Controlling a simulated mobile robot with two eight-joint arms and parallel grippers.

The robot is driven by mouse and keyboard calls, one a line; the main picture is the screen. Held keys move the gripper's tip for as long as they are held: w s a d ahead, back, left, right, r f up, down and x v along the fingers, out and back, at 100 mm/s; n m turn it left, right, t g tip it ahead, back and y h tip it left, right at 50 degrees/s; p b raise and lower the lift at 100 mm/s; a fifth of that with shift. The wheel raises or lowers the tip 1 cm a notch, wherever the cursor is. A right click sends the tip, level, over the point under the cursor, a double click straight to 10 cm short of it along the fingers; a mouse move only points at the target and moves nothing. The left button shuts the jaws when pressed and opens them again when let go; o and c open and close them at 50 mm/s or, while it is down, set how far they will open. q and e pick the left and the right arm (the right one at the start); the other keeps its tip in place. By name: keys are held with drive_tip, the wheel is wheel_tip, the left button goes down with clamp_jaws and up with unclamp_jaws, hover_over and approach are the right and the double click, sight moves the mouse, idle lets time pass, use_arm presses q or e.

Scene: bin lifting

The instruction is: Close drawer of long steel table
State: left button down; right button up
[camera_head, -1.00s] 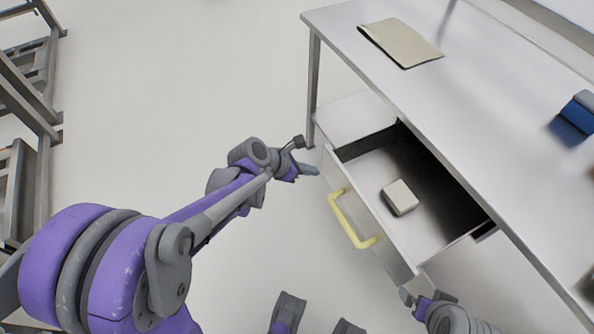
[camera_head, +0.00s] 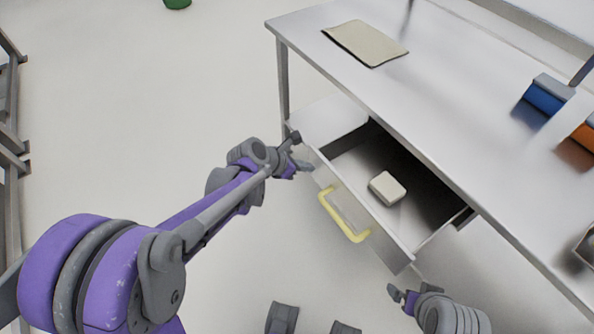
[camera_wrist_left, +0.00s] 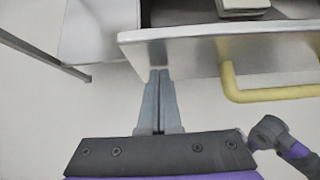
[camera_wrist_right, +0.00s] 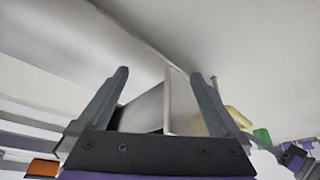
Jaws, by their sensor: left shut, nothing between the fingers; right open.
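The drawer (camera_head: 375,240) of the long steel table (camera_head: 440,115) stands open, with a yellow handle (camera_head: 338,215) on its front and a pale block (camera_head: 388,188) inside. My left gripper (camera_head: 308,167) is shut and empty at the left end of the drawer front. In the left wrist view its fingertips (camera_wrist_left: 158,73) meet the lower edge of the drawer front (camera_wrist_left: 195,58); contact is not certain. My right gripper (camera_head: 403,297) is open near the drawer's near right corner. In the right wrist view the drawer (camera_wrist_right: 150,108) shows between its open fingers (camera_wrist_right: 160,80).
A beige folder (camera_head: 365,43), a blue box (camera_head: 548,95) and an orange box (camera_head: 587,135) lie on the tabletop. A table leg (camera_head: 284,85) stands beyond my left gripper. Grey racks (camera_head: 14,150) stand at the far left.

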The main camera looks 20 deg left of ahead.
use_arm(q)
drive_tip(key=b, duration=0.1)
hover_over(362, 147)
drive_tip(key=shift+s, duration=0.2)
drive_tip(key=shift+w+d+r, duration=0.1)
drive_tip(key=shift+w, duration=0.1)
